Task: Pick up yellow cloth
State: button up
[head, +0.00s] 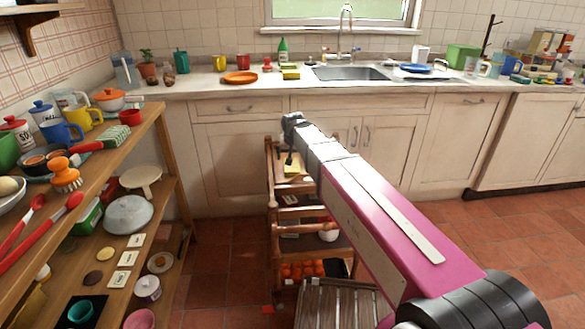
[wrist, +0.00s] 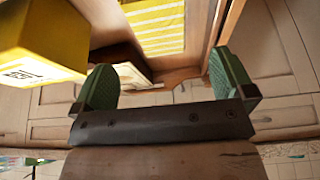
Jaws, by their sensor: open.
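A yellow-and-white striped cloth (wrist: 158,22) lies flat at the top of the wrist view, on a wooden surface beyond my fingertips. My gripper (wrist: 162,72) is open, its two green fingers spread wide with nothing held between them. The cloth is apart from the fingers. In the head view my gripper (head: 289,158) is over the top of a wooden trolley (head: 276,190). A small yellow patch (head: 292,170) shows beside it there; I cannot tell whether it is the cloth or a box.
A yellow box (wrist: 40,42) stands close to my left finger in the wrist view. A dark item with a pale edge (wrist: 132,74) lies between the cloth and the fingers. Crowded wooden shelves (head: 150,118) stand left; the counter (head: 215,92) runs behind.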

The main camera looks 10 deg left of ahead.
aim_at(292, 168)
jog(key=x, duration=0.8)
jog(key=shift+w+d+r, duration=0.1)
jog(key=shift+w, duration=0.15)
jog(key=c, duration=1)
